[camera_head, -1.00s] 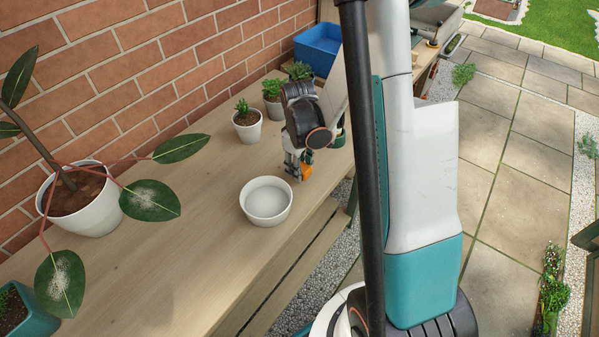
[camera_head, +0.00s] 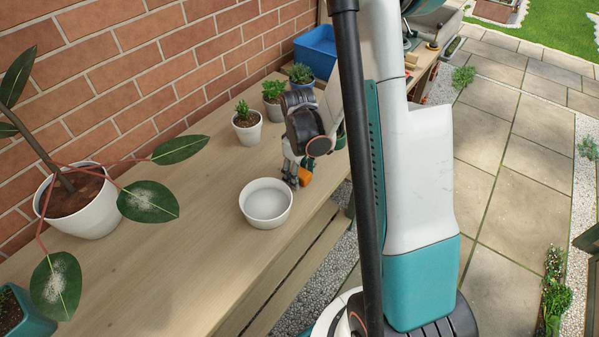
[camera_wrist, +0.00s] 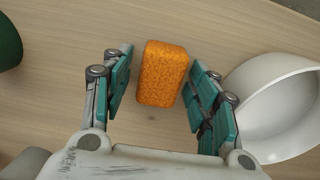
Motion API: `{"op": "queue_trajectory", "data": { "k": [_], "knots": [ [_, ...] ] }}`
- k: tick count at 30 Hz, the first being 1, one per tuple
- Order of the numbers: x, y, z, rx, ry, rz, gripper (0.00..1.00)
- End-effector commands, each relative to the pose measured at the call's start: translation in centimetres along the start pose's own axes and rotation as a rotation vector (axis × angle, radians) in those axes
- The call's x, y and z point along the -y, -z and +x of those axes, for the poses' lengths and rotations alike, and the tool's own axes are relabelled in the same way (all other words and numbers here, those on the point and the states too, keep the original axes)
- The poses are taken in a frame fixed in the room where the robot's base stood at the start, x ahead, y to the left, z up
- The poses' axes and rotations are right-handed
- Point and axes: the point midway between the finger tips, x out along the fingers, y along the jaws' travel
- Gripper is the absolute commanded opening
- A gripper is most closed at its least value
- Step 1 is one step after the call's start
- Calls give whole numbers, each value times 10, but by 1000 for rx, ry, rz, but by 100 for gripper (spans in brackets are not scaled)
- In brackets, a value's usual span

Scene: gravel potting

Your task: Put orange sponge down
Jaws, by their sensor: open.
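The orange sponge (camera_wrist: 162,74) lies between the fingers of my gripper (camera_wrist: 160,92) in the wrist view, with a gap of bare wood on its left side and a narrower gap on its right. The gripper is open. In the head view the sponge (camera_head: 305,177) shows beside my gripper (camera_head: 297,178), low at the wooden bench (camera_head: 160,240), just right of the white bowl. The fingers partly hide it there. It looks to rest on the bench top.
The white bowl (camera_head: 266,203) stands close beside my gripper; it also shows at the right in the wrist view (camera_wrist: 275,105). Small potted plants (camera_head: 247,124) and a blue crate (camera_head: 317,50) stand behind. A large potted plant (camera_head: 95,208) is at left. The bench front is clear.

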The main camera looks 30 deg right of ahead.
Motion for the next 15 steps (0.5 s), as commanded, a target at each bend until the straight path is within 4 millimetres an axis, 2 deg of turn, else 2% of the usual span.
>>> {"op": "queue_trajectory", "data": {
  "k": [5, 15],
  "knots": [
    [0, 0, -21, 0, 0, 0, 54],
    [0, 0, -91, 0, 0, 0, 54]
  ]
}}
